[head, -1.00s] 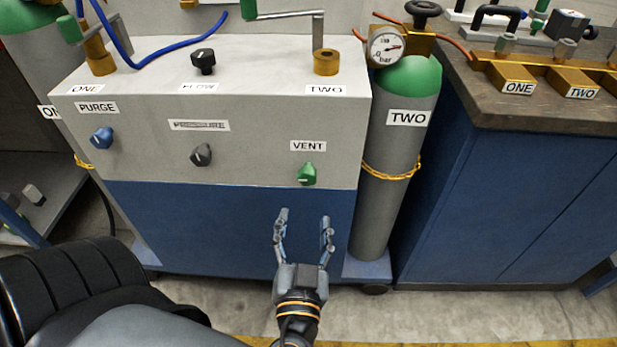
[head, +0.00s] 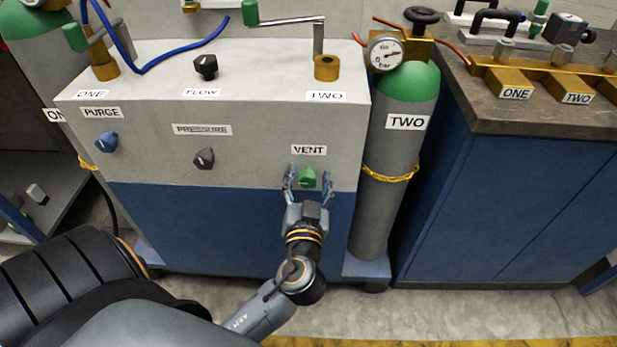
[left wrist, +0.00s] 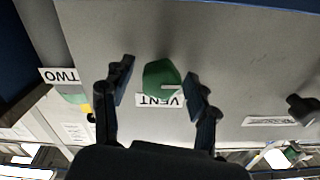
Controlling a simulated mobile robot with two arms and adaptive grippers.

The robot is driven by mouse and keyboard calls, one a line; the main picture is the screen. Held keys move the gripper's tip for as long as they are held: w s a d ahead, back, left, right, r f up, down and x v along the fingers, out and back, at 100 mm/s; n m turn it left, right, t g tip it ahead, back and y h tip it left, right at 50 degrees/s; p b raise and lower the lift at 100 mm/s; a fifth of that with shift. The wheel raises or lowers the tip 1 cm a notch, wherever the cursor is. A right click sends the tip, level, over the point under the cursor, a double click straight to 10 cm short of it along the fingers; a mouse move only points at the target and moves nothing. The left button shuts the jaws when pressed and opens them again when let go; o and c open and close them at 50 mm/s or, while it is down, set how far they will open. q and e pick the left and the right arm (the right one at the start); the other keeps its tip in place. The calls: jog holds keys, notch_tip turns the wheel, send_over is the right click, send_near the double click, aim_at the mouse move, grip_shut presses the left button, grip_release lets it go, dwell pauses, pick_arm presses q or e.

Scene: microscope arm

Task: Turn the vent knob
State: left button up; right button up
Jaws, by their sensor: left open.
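The green vent knob (head: 308,178) sits on the front panel of the grey and blue cabinet (head: 240,235), just under the label VENT (head: 309,150). My left gripper (head: 308,183) is open, with one finger on each side of the knob. In the left wrist view, the green knob (left wrist: 161,79) shows between the two spread fingertips (left wrist: 158,82), with gaps on both sides. The VENT label appears upside down there. I cannot tell whether the fingers touch the panel. My right gripper is not in view.
A blue purge knob (head: 107,141) and a dark pressure knob (head: 204,158) are on the same panel, to the left. A grey cylinder (head: 395,150) labelled TWO stands close on the right. A blue bench (head: 510,200) stands further right.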

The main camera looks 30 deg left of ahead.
pick_arm(q)
jog(key=c, duration=1.2)
